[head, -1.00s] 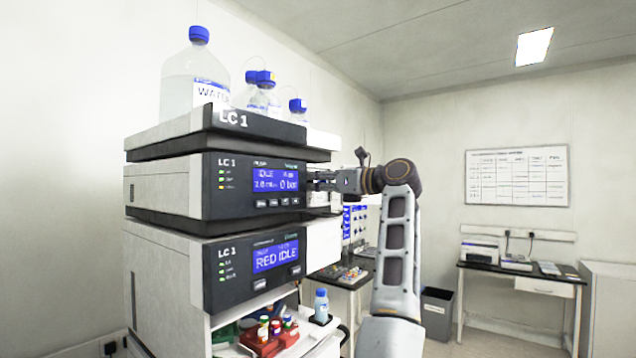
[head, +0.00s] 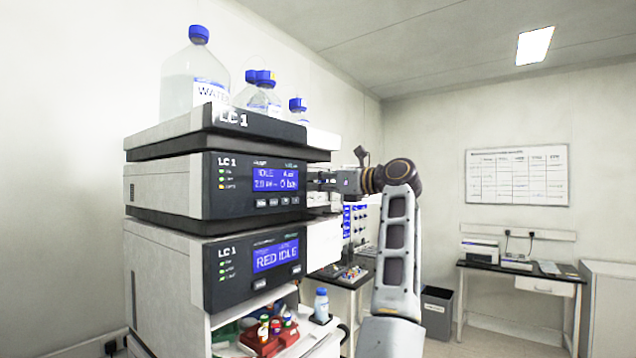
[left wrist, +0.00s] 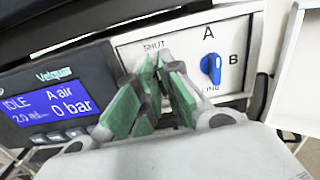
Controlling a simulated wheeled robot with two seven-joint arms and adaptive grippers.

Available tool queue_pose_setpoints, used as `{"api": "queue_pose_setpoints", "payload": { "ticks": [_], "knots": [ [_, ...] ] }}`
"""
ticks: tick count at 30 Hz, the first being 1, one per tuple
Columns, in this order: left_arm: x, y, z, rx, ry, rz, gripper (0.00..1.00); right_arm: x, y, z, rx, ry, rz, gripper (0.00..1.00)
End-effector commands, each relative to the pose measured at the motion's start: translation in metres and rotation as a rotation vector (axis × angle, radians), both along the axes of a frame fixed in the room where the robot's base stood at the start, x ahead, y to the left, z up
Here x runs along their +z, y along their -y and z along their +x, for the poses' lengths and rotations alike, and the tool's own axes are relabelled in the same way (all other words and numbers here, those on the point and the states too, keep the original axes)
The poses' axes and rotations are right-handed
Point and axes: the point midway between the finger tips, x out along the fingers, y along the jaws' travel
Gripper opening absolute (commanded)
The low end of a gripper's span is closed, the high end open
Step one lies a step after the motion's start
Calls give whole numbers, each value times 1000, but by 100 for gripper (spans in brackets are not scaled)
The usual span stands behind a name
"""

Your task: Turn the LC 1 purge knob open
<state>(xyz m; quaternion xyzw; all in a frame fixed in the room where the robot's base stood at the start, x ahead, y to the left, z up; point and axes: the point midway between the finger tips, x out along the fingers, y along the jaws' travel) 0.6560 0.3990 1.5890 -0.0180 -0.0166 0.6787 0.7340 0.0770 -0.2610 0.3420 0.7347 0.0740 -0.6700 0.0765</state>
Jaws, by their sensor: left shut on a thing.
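The LC 1 pump module (head: 255,185) has a lit screen reading IDLE and 0 bar. My left gripper (head: 318,181) is at the right end of its front in the head view. In the left wrist view my left gripper (left wrist: 155,72) has its green-padded fingers shut against the white panel (left wrist: 185,45), just below the word SHUT. The purge knob is hidden between the fingers, so its angle cannot be seen. A blue selector knob (left wrist: 211,68) marked A and B is to the right, apart from the fingers. My right gripper is not in view.
Solvent bottles with blue caps (head: 195,85) stand on top of the stack. A lower module (head: 255,270) reads RED IDLE, with a red tray of vials (head: 268,340) below. A bench (head: 520,275) and grey bin (head: 437,310) are at the right.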

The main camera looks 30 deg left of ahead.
Motion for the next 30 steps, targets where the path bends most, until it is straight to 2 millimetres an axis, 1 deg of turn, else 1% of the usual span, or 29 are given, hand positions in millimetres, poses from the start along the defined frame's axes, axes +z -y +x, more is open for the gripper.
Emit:
{"api": "queue_pose_setpoints", "payload": {
  "ticks": [5, 11, 30],
  "knots": [
    [0, 0, 0, -1, 74, -7, 0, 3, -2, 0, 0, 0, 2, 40],
    [-1, 0, -1, -1, 201, -18, 0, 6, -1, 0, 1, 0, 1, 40],
    [-3, 0, -5, 0, 711, -56, 0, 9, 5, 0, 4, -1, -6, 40]
  ]
}}
